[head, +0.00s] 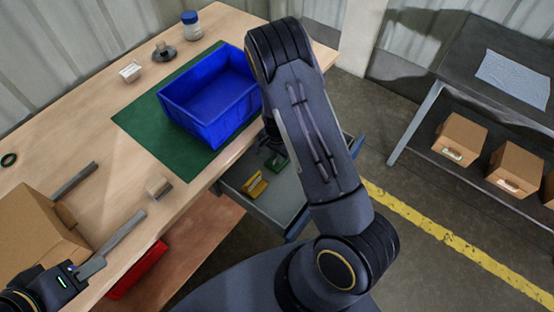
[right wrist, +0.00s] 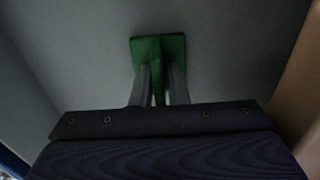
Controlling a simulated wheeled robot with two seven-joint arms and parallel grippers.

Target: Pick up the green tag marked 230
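A green tag (right wrist: 160,47) is in the right wrist view, with an upright green rib running down from it between the fingers. The fingers of my right gripper (right wrist: 160,80) stand close together on both sides of this rib and seem to press on it. No marking is readable. In the head view a small green piece (head: 277,163) shows inside the open drawer (head: 272,207), partly behind my right arm, which hides the right fingers. My left gripper (head: 121,188) is open and empty over the workbench, its fingers wide apart.
A yellow tag (head: 254,184) lies in the drawer. A blue bin (head: 205,137) stands on a green mat (head: 140,119) on the bench. A small block (head: 158,186) and a cardboard box (head: 42,232) are near my left gripper. A red bin (head: 136,270) is below.

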